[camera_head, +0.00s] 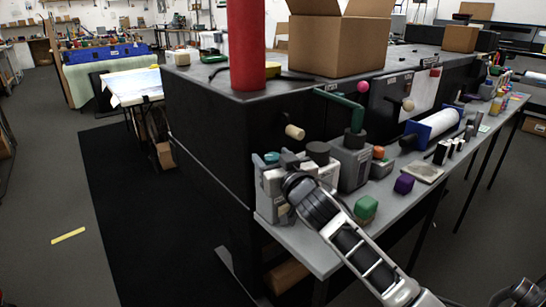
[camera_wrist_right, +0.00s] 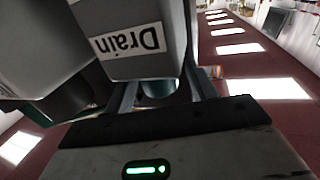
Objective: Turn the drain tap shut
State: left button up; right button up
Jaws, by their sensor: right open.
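A light grey unit (camera_head: 275,200) stands at the near end of the side bench. A teal round part (camera_head: 272,157) shows on its top; I take it for the drain tap. In the right wrist view, an upside-down "Drain" label (camera_wrist_right: 128,42) is on a grey block, and a teal part (camera_wrist_right: 158,88) shows between my fingers, partly hidden. My right gripper (camera_head: 287,159) is at the top of the unit, beside the teal part in the head view. Its fingers (camera_wrist_right: 163,95) are apart; whether they touch the teal part is unclear. My left gripper is out of view.
A grey unit with a green crank handle (camera_head: 338,97) stands just behind. Green (camera_head: 366,207) and purple (camera_head: 404,184) blocks sit on the bench (camera_head: 303,241) to the right. The black cabinet (camera_head: 205,150) with a red column (camera_head: 246,50) rises on the left.

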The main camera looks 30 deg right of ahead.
jog(key=shift+w, duration=0.1)
jog(key=c, duration=1)
jog(key=shift+r+n+y+p, duration=0.1)
jog(key=shift+n+y+p, duration=0.2)
jog(key=shift+y+p, duration=0.2)
jog(key=shift+d+n+y+p, duration=0.1)
jog(key=shift+n+y+p, duration=0.55)
jog(key=shift+y, duration=0.15)
jog(key=n+y+p, duration=0.1)
jog(key=n+y, duration=0.1)
jog(key=y, duration=0.1)
jog(key=shift+p, duration=0.35)
jog(key=n+y, duration=0.1)
jog(key=y, duration=0.1)
jog(key=shift+n+y, duration=0.25)
jog(key=shift+y, duration=0.05)
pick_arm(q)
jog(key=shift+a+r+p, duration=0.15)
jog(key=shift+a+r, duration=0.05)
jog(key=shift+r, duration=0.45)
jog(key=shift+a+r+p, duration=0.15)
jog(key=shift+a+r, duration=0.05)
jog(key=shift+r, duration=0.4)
pick_arm(e)
jog(key=shift+g+y, duration=0.4)
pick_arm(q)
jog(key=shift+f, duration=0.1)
pick_arm(e)
jog(key=shift+n, duration=0.3)
